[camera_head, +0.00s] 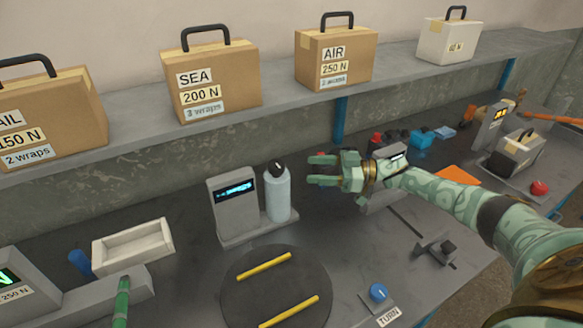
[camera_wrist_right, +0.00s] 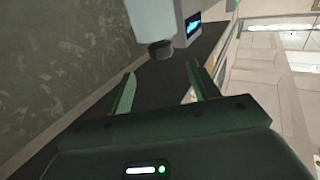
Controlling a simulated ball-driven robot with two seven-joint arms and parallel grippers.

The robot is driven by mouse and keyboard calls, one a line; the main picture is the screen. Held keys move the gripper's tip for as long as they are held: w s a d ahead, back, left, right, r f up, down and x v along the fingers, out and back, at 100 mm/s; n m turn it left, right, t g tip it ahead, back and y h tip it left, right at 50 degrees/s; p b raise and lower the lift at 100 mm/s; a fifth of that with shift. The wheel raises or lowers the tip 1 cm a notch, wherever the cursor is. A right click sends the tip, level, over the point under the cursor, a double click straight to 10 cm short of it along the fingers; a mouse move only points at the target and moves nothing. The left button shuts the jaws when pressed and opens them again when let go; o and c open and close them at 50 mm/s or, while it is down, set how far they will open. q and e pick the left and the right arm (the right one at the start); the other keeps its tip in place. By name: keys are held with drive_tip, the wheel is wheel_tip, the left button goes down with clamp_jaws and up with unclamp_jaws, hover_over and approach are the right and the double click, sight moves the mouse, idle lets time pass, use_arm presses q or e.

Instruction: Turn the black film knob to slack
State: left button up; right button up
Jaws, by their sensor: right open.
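The black film knob (camera_head: 277,168) sits on top of a pale upright film cylinder (camera_head: 277,196) beside a grey display unit. In the right wrist view the knob (camera_wrist_right: 160,49) shows dark at the end of the pale cylinder, just beyond the fingertips. My right gripper (camera_head: 313,170) is open, to the right of the knob at about its height, with a gap between them. In the wrist view nothing is between its fingers (camera_wrist_right: 162,75). The knob's slack mark cannot be read. My left gripper is not in view.
The grey unit with a blue display (camera_head: 233,205) stands close left of the cylinder. A dark turntable (camera_head: 275,290) with two yellow bars lies in front. A white tray (camera_head: 132,247) is at left, a blue TURN button (camera_head: 378,292) front right. A shelf (camera_head: 280,98) with labelled cases runs behind.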

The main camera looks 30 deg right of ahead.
drive_tip(key=v, duration=0.5)
drive_tip(key=shift+s+d, duration=0.25)
drive_tip(key=shift+d, duration=0.1)
